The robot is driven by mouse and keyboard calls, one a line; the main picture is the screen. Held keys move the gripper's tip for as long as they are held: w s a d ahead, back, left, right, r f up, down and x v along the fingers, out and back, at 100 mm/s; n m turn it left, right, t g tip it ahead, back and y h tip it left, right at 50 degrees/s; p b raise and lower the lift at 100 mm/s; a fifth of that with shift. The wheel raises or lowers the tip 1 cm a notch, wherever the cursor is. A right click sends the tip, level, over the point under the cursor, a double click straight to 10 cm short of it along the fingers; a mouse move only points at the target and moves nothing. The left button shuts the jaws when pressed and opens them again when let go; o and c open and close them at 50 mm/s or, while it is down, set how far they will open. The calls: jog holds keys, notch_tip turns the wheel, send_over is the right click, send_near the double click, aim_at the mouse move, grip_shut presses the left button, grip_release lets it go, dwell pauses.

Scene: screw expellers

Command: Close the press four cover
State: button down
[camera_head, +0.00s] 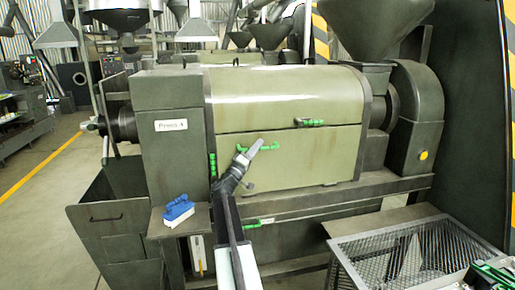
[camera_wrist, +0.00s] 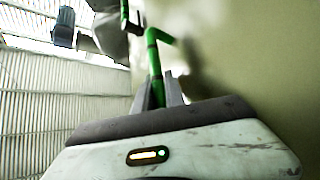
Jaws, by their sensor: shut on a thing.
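The press labelled "Press 4" (camera_head: 171,125) has a rounded olive-green housing. Its side shows an upper panel (camera_head: 285,88) and a lower cover panel (camera_head: 315,160), with a dark seam between them. My gripper (camera_head: 255,147) is at the upper part of the lower panel, shut on a green handle (camera_head: 272,147). In the wrist view the green handle (camera_wrist: 154,55) runs between the two fingers (camera_wrist: 158,95). Another green handle (camera_head: 310,122) sits near the seam. A green hinge-like part (camera_head: 212,165) is at the panel's left edge. The lower panel looks close to the housing; any small gap cannot be told.
A blue brush (camera_head: 178,208) lies on a small ledge left of my arm. A wire mesh basket (camera_head: 385,255) stands at the bottom right. A dark bin (camera_head: 110,235) is at the lower left. Open floor with a yellow line (camera_head: 45,163) lies further left.

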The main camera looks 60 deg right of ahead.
jog(key=shift+s+d+f, duration=0.15)
jog(key=shift+f, duration=0.05)
jog(key=c, duration=1.6)
grip_release()
jog(key=shift+o, duration=1)
jog(key=shift+d+f, duration=0.2)
jog(key=shift+d, duration=0.1)
jog(key=shift+a+r, duration=0.1)
jog(key=shift+w, duration=0.2)
jog(key=shift+a, duration=0.1)
jog(key=b+v, duration=0.3)
jog(key=v, duration=0.4)
jog(key=shift+a, duration=0.3)
jog(key=shift+s, duration=0.1)
